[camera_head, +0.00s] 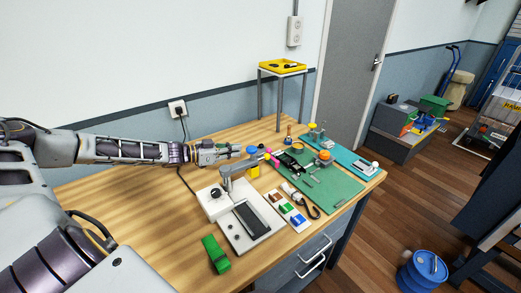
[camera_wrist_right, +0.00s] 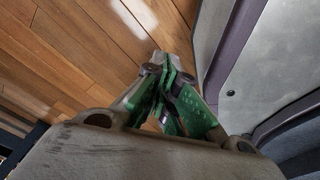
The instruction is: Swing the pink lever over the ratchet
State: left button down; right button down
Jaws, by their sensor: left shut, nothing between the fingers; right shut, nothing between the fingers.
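My left gripper (camera_head: 238,151) reaches in from the left above the table, its fingers shut and empty. Just right of its fingertips is a small pink part (camera_head: 275,161), which looks like the end of the pink lever. A thin bar seems to run beside it, but whether the fingers touch it I cannot tell. The ratchet is too small to make out. My right gripper (camera_wrist_right: 165,75) shows in the right wrist view, green fingers shut and empty, with wooden floor behind it.
A white device with a grey arm (camera_head: 252,228) stands on the wooden table (camera_head: 150,240), left of a green mat (camera_head: 338,186) with small parts. A green block (camera_head: 215,254) lies near the front edge. A yellow tray (camera_head: 283,66) sits on a stand behind.

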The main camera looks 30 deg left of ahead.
pick_arm(q)
jog(key=shift+x, duration=1.2)
jog(key=shift+b+x, duration=0.35)
jog(key=shift+x, duration=3.05)
jog(key=shift+w+d+p, duration=0.25)
jog(key=shift+w+p, duration=0.05)
jog(key=shift+w, duration=0.25)
jog(key=shift+w+d+f, duration=0.1)
jog(key=shift+w+d, duration=0.05)
jog(key=shift+w, duration=0.05)
pick_arm(e)
jog(key=shift+w+a, duration=0.2)
jog(key=shift+w+r, duration=0.1)
jog(key=shift+w, duration=0.25)
pick_arm(q)
jog(key=shift+w, duration=0.1)
pick_arm(e)
jog(key=shift+s, duration=0.15)
